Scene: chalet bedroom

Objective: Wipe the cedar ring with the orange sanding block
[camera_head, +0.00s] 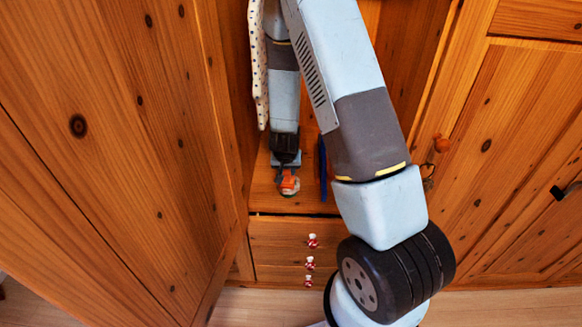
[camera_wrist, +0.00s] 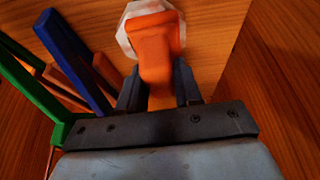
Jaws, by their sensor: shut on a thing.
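My gripper (camera_head: 286,163) is inside an open wooden wardrobe, low down near its floor. It is shut on the orange sanding block (camera_head: 290,183). In the wrist view the block (camera_wrist: 158,48) sits between the two dark fingers of my gripper (camera_wrist: 158,88) and sticks out beyond them. A pale, many-sided piece (camera_wrist: 130,22) shows behind and around the block's far end. I cannot tell whether it is part of the block or a separate thing. I cannot make out the cedar ring for certain in either view. Contact at the block's far face is hidden.
A blue bar (camera_wrist: 75,60) and a green bar (camera_wrist: 30,100) stand close left of my gripper in the wrist view. A spotted cloth (camera_head: 257,65) hangs at left. Drawers with red-and-white knobs (camera_head: 311,262) lie below. An open door (camera_head: 120,130) bounds the left.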

